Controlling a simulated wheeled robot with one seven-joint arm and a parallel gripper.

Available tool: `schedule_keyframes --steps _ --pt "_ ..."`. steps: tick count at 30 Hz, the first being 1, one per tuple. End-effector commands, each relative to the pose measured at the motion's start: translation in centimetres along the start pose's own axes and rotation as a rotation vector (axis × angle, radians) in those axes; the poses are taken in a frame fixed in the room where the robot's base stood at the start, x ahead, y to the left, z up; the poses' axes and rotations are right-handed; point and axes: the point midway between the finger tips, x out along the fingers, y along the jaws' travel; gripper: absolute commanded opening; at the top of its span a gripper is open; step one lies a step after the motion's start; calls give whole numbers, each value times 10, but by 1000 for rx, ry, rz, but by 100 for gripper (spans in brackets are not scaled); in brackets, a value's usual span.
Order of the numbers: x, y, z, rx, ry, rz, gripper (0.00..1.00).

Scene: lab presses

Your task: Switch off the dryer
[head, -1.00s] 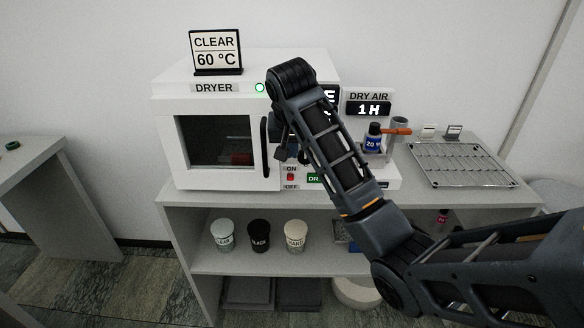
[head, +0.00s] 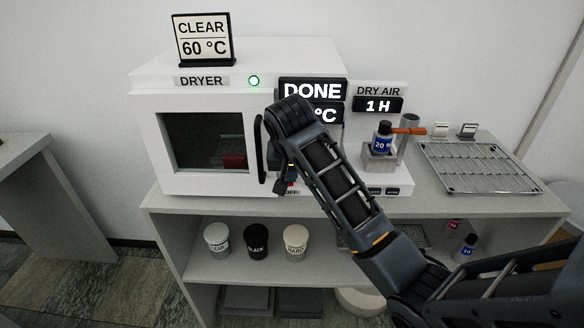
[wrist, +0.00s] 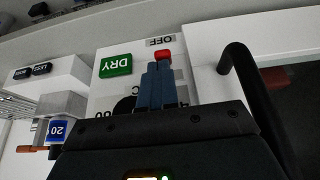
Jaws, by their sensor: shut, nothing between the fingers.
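The white dryer (head: 205,185) stands on the bench, its door closed and a green lamp (head: 254,81) lit on top. Its display (head: 312,91) reads DONE, with the line below partly hidden by my arm. In the wrist view, the red switch (wrist: 163,55) sits beside the OFF label (wrist: 160,41), below it in the picture. My gripper (wrist: 160,66) is shut and empty, its fingertips right at the red switch; I cannot tell whether they touch. In the head view my gripper (head: 286,184) is in front of the control panel and mostly hides the switch.
The black door handle (wrist: 240,80) stands out close to my gripper. A green DRY button (wrist: 116,65) is on the same panel. The dry air unit (head: 378,90), a blue-labelled bottle (head: 383,140) and a wire rack (head: 480,165) are to the right. Cups stand on the shelf below.

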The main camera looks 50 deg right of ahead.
Motion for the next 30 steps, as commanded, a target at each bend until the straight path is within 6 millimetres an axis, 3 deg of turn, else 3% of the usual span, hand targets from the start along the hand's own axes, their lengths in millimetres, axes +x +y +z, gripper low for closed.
schedule_keyframes --steps 16,30 --pt "3 0 3 -1 13 -1 0" --pt "5 0 8 -1 163 -1 0"
